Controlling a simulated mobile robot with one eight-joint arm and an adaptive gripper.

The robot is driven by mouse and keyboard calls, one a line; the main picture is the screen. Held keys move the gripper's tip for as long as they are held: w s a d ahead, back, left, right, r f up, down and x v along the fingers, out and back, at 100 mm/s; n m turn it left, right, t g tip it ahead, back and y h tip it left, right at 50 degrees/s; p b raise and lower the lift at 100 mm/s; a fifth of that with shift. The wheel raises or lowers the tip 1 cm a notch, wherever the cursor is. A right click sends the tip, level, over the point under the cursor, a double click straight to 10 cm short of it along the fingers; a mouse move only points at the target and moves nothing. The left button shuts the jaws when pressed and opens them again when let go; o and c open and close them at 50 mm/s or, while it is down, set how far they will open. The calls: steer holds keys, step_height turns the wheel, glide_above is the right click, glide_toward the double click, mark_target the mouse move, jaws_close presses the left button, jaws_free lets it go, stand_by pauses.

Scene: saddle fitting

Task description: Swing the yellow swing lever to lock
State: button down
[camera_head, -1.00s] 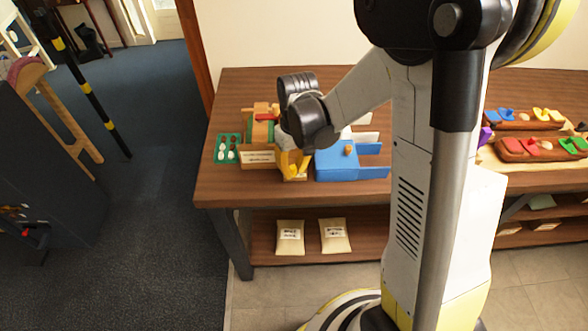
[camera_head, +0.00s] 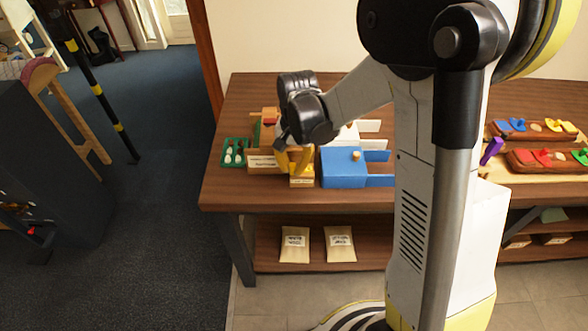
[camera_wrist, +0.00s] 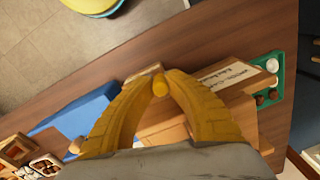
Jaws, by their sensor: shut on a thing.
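My gripper (camera_wrist: 160,76) has two yellow curved fingers, closed toward each other at the tips. A small rounded yellow knob (camera_wrist: 160,88), seemingly the end of the swing lever, shows between the fingertips in the wrist view. The rest of the lever is hidden by the fingers, so its angle and lock state cannot be told. In the head view my gripper (camera_head: 297,163) points down at a small yellow labelled block (camera_head: 302,182) near the table's front edge. Finger and lever are hard to tell apart there.
A blue box (camera_head: 342,168) with a wooden knob stands close on the right. A wooden labelled box (camera_head: 262,163) and a green tray (camera_head: 234,152) stand on the left. Boards with coloured pieces (camera_head: 545,158) lie far right. Two bags (camera_head: 295,248) rest on the shelf below.

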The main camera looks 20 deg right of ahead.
mark_target(294, 164)
steer(key=shift+w+m, duration=0.2)
steer(key=shift+m, duration=0.2)
stand_by(0.3)
steer(key=c, duration=1.3)
jaws_free()
steer(key=shift+w, duration=0.1)
steer(key=shift+c, duration=0.2)
step_height(294, 164, up, 12)
steer(key=shift+s+d, duration=0.2)
steer(key=shift+d, duration=0.05)
